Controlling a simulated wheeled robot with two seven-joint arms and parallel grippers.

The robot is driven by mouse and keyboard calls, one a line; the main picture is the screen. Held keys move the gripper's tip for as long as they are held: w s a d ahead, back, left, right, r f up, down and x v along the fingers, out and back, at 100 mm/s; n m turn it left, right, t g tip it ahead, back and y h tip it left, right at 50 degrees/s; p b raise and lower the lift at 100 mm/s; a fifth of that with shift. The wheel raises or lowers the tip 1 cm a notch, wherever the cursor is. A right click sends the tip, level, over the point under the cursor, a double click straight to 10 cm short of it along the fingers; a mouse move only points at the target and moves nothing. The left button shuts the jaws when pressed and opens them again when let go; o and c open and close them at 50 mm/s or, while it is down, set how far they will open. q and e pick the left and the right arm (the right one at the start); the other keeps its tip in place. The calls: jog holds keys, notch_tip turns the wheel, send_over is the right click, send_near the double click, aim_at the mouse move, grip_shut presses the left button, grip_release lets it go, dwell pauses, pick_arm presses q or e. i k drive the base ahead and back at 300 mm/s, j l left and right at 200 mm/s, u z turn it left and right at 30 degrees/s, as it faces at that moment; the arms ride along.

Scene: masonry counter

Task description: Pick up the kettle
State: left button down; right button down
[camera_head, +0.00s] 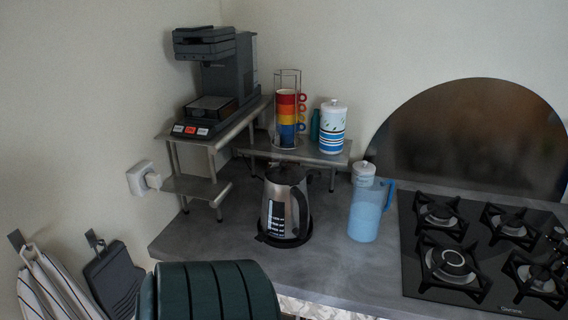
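The kettle (285,207) is silver with a black lid, a black handle on its right side and a dark level window on its front. It stands upright on a round black base on the grey counter (330,267), near the front of a low metal shelf. Neither of my grippers is in view, and nothing is touching the kettle.
A coffee machine (217,80) stands on a raised metal shelf at the back left. Stacked coloured cups (286,118) and a white-blue canister (333,128) are behind the kettle. A blue pitcher (366,211) and gas hob (480,250) are to the right. A green ribbed object (208,292) is in front.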

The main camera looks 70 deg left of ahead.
aim_at(285, 211)
jog(key=i+u, duration=0.1)
jog(key=u, duration=2.15)
